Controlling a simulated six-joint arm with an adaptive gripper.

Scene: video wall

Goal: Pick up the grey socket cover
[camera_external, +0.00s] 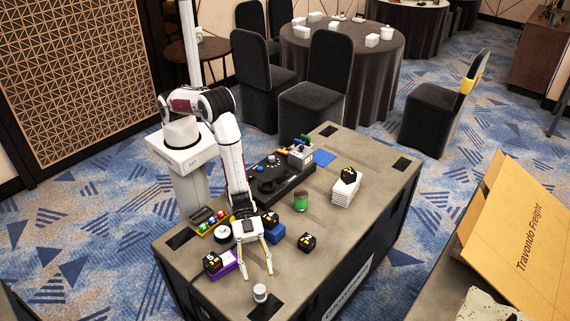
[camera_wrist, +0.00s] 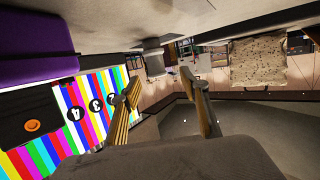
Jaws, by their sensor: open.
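A small grey-white cylinder (camera_external: 260,293), which looks like the grey socket cover, stands near the table's front corner beside a black patch. In the wrist view, which looks upside down, a grey shape that seems to be the same piece (camera_wrist: 154,64) shows beyond the fingertips. My gripper (camera_external: 257,276) is open and points down just behind the cylinder in the external view. Its two fingers (camera_wrist: 160,80) are spread in the wrist view with nothing between them. The gripper appears apart from the cylinder.
A purple block (camera_external: 228,266) with a black cube (camera_external: 212,263) stands left of my gripper. The table's front right (camera_external: 325,272) is clear.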

